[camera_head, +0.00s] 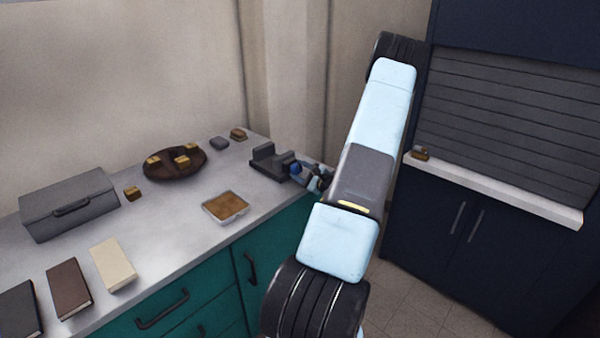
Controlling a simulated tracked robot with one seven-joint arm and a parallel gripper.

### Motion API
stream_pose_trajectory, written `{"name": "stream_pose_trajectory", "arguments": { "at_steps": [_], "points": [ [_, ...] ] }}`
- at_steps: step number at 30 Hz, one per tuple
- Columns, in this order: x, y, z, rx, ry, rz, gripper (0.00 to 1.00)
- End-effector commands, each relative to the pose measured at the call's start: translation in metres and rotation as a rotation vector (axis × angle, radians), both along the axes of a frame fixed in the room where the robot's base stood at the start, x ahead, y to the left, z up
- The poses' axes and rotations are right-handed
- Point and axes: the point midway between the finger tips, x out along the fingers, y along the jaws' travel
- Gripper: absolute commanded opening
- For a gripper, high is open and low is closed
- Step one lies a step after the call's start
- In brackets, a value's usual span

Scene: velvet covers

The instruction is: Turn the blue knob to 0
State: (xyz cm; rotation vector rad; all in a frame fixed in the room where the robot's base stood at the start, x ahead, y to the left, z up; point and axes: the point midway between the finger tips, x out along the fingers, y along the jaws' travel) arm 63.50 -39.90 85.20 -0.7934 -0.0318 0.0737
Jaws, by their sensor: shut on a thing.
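The blue knob (295,168) shows as a small blue spot on the right side of a dark grey device (264,162). The device stands at the far right end of the counter. My gripper (300,171) is at the knob and shut on it, reaching in from the right. My arm hides part of the gripper. The knob's markings and pointer are too small to read, so its setting cannot be told.
The grey counter (165,235) holds a grey case (70,203), a round brown tray (163,173) with small yellowish blocks, a shallow dish (225,207) and several books at the front left. A dark cabinet (450,235) with a white ledge stands right.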

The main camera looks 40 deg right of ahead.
Motion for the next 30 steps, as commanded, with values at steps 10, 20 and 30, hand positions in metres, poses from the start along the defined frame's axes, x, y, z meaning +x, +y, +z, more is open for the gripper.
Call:
{"name": "stream_pose_trajectory", "arguments": {
  "at_steps": [10,20,30],
  "points": [
    [-0.0015,0.0007,-0.0024,-0.006,0.005,0.000,0.20],
    [-0.0009,0.0005,-0.0017,-0.006,0.004,0.000,0.72],
    [-0.0031,-0.0002,-0.0009,-0.006,0.002,-0.001,0.76]
  ]
}}
